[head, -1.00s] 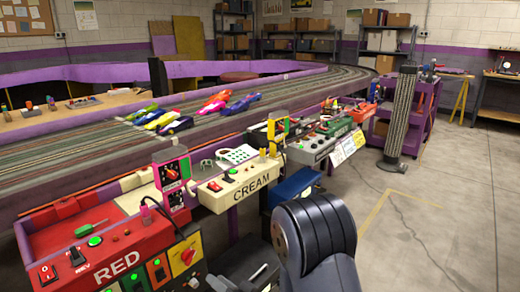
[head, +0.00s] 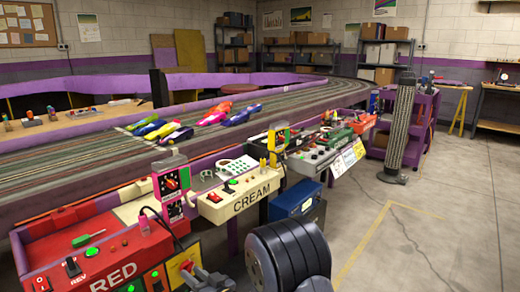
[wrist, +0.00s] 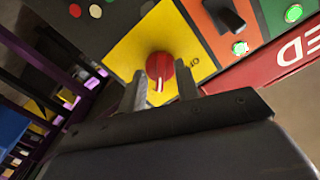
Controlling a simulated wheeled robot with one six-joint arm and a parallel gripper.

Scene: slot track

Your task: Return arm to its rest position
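My gripper (wrist: 160,80) is open in the wrist view, its two fingers apart. A red rotary knob (wrist: 160,66) on a yellow plate (wrist: 125,48) lies between or just beyond the fingertips, with a visible gap on each side. I cannot tell the depth between them. In the head view my gripper (head: 212,279) is low, just right of the knob on the front of the red control station (head: 105,262). My dark arm link (head: 288,258) fills the bottom middle.
The cream station (head: 240,195) and a blue box (head: 296,200) stand to the right. Slot cars (head: 155,129) sit on the track (head: 300,93) behind. A grey ribbed column (head: 398,128) stands farther right. The floor (head: 440,240) at right is open.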

